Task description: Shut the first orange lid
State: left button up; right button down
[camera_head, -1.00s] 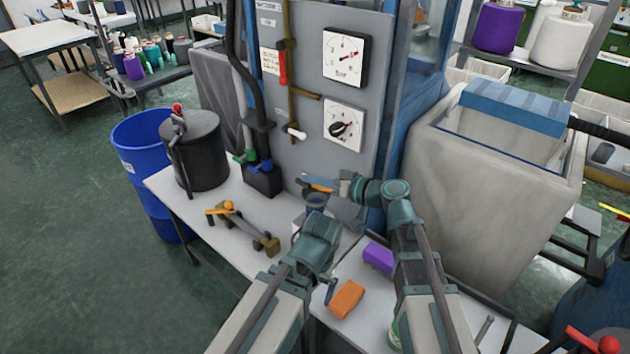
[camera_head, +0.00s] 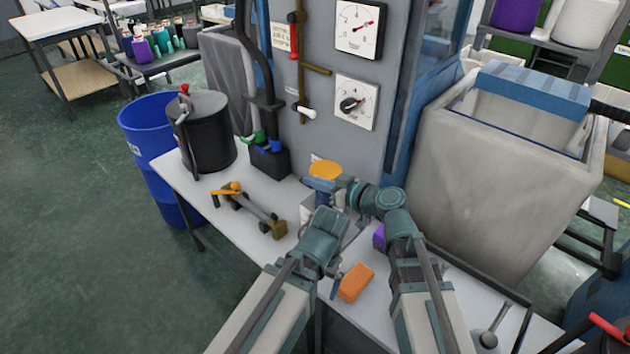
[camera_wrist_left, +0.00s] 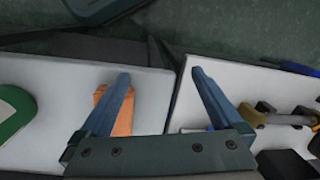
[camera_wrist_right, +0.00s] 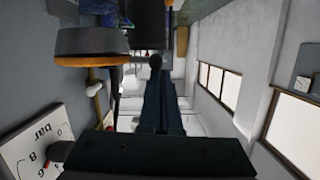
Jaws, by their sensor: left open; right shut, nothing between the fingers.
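In the right wrist view, the orange lid (camera_wrist_right: 88,61) appears edge-on against a dark round cup (camera_wrist_right: 90,42). The lid seems to lie across the cup's mouth; my right gripper partly hides the cup in the head view. My right gripper (camera_head: 310,183) is shut and empty, just in front of the lid; I cannot tell if it touches. My left gripper (camera_wrist_left: 160,75) is open and empty, above the near part of the table.
An orange block (camera_head: 356,283) and a purple block (camera_head: 378,237) lie near my arms. A yellow-handled tool (camera_head: 235,190) lies to the left, with a black pot (camera_head: 208,135) behind it. The gauge panel (camera_head: 325,110) stands behind the lid. A large grey bin (camera_head: 500,190) is at right.

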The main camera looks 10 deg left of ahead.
jog(key=shift+s+f, duration=0.1)
jog(key=shift+f, duration=0.15)
dwell(0.4)
jog(key=p+v, duration=0.1)
jog(key=v, duration=0.6)
jog(key=shift+s+d+p, duration=0.15)
jog(key=shift+d+p, duration=0.05)
jog(key=shift+p, duration=0.1)
jog(key=shift+f, duration=0.1)
